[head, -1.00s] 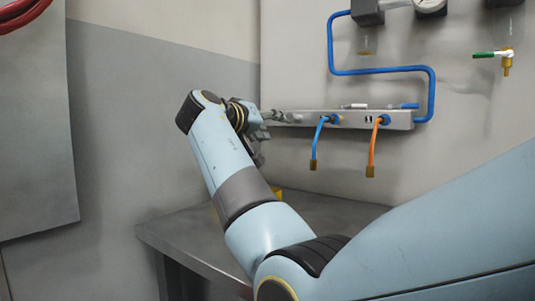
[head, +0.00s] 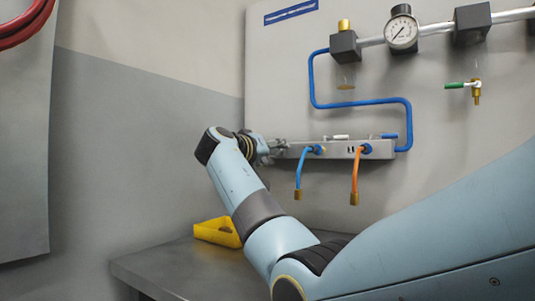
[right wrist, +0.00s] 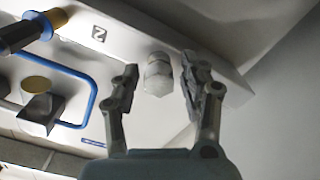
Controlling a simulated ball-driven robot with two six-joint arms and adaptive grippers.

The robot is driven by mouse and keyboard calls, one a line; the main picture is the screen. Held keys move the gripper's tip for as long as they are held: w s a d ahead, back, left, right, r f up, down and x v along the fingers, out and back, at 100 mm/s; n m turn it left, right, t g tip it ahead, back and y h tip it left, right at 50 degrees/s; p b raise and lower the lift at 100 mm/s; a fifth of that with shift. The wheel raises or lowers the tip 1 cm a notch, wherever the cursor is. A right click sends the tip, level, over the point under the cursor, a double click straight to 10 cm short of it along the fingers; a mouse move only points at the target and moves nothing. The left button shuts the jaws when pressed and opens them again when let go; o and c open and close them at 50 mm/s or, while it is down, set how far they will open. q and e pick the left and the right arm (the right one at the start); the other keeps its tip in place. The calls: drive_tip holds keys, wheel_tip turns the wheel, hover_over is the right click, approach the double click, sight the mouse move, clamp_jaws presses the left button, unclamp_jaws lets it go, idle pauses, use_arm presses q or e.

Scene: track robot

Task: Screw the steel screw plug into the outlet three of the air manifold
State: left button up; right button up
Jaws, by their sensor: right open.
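The air manifold (head: 338,151) is a grey metal bar on the wall panel, and my right gripper (head: 283,147) is at its left end. In the right wrist view the steel screw plug (right wrist: 158,78) is a pale grey hex-headed piece against the manifold's face (right wrist: 125,42). The open fingers of my right gripper stand on either side of it, with gaps visible. A "2" label is on the face to the left of the plug; no label for outlet three shows. How deep the plug sits cannot be told. My left gripper is not in view.
A blue hose (head: 298,178) and an orange hose (head: 355,178) hang from the manifold's other outlets. A blue pipe (head: 360,102) loops above it. A yellow bin (head: 205,234) stands on the grey table (head: 175,262) below. A gauge (head: 401,33) is higher up.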

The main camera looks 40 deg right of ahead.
drive_tip(key=shift+d, duration=0.2)
drive_tip(key=shift+a, duration=0.15)
idle(0.3)
drive_tip(key=shift+v, duration=0.75)
